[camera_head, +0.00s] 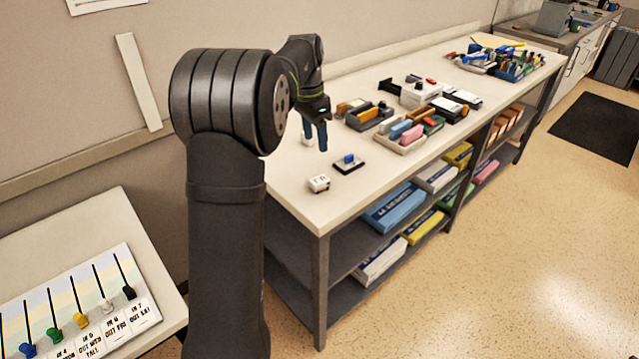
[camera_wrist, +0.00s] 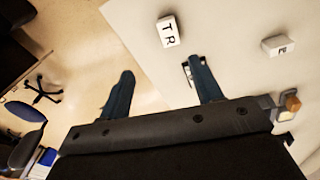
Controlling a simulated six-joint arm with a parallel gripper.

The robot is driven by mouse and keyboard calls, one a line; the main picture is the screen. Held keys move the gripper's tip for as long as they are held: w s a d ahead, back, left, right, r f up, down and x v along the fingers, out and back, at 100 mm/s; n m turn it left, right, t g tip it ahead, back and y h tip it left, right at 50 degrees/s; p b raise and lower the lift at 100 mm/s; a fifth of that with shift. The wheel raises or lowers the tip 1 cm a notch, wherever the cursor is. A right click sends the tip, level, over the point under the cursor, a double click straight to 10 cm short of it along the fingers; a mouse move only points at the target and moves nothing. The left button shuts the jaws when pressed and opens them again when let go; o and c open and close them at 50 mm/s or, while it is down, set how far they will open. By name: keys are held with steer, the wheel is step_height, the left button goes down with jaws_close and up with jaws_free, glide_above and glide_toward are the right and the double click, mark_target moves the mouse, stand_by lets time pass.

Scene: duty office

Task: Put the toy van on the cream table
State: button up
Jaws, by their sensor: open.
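I cannot pick out a toy van for sure in either view. My gripper (camera_head: 315,140) hangs above the near end of a long cream-topped table (camera_head: 290,192); its two blue fingers are apart with nothing between them. In the wrist view my gripper (camera_wrist: 161,68) shows the same open gap. A small white lettered block (camera_head: 318,183) stands near the table's front corner; it also shows in the wrist view (camera_wrist: 168,31). A blue piece on a dark base (camera_head: 348,160) lies beside it, mostly hidden behind a finger in the wrist view.
Another white block (camera_wrist: 277,45) shows at the wrist view's right. Trays of coloured pieces (camera_head: 405,136) and a filled blue crate (camera_head: 515,70) stand farther along the table. Boxes (camera_head: 395,207) fill the shelf below. A second cream-topped table (camera_head: 100,215) at lower left carries a slider board (camera_head: 85,300).

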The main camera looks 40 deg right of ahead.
steer(key=s+a+f+m+g+h, duration=0.2)
steer(key=a+f+g+h, duration=0.3)
steer(key=a+f, duration=0.15)
steer(key=n+t+h, duration=0.3)
steer(key=t+h, duration=0.1)
steer(key=h, duration=0.4)
glide_toward(313, 182)
steer(key=x, duration=0.7)
steer(key=shift+s+d, duration=0.2)
steer(key=shift+s, duration=0.25)
steer(key=shift+w+x, duration=0.2)
steer(key=shift+x, duration=1.1)
steer(key=shift+w+x, duration=0.15)
steer(key=shift+x, duration=1.2)
steer(key=shift+f, duration=0.15)
steer(key=c, duration=1.1)
